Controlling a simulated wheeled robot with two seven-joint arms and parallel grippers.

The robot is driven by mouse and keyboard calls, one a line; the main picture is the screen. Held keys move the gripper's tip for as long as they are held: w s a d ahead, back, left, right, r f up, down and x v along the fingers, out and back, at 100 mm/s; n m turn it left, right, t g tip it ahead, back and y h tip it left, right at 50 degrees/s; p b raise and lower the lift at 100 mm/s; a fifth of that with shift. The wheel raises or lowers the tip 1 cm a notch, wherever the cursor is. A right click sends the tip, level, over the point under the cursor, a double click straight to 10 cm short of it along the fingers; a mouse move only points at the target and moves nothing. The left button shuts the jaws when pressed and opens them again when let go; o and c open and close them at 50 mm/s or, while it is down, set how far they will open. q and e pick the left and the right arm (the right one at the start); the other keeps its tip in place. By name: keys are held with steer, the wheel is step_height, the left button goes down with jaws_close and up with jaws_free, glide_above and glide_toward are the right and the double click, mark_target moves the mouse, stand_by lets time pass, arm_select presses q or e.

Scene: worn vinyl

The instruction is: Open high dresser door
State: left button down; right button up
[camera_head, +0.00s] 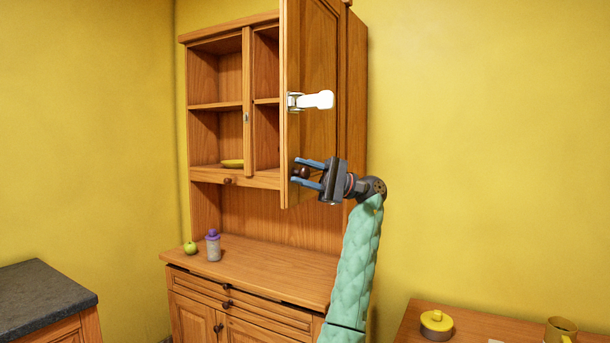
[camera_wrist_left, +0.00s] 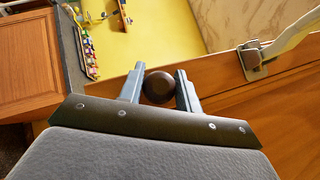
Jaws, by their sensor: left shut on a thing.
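The high dresser door (camera_head: 315,60) is wooden and stands swung out from the upper cabinet in the head view, with shelves showing to its left. My left gripper (camera_head: 305,174) has its two blue-grey fingers on either side of a dark round knob near the door's lower edge. In the left wrist view, the knob (camera_wrist_left: 158,87) sits between the fingertips of the left gripper (camera_wrist_left: 160,92), and the door's wood (camera_wrist_left: 220,75) runs behind it. My right gripper is not in view.
A white piece on a metal bracket (camera_head: 315,100) sticks out from the door above my gripper. A yellow dish (camera_head: 232,163) lies on the lower shelf. A green apple (camera_head: 190,248) and purple-lidded jar (camera_head: 213,247) stand on the dresser top. A table (camera_head: 475,325) is at lower right.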

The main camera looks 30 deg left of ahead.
arm_select(q)
steer(key=shift+f, duration=0.1)
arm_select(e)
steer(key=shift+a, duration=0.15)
arm_select(q)
steer(key=c, duration=1)
jaws_free()
steer(key=shift+o, duration=0.2)
steer(key=shift+w+d+f, duration=0.15)
steer(key=shift+w+d, duration=0.1)
steer(key=shift+w, duration=0.15)
steer(key=b+v, duration=0.1)
steer(key=v, duration=0.5)
steer(key=shift+b, duration=0.3)
steer(key=shift+w+d+f, duration=0.1)
steer(key=shift+w+d, duration=0.2)
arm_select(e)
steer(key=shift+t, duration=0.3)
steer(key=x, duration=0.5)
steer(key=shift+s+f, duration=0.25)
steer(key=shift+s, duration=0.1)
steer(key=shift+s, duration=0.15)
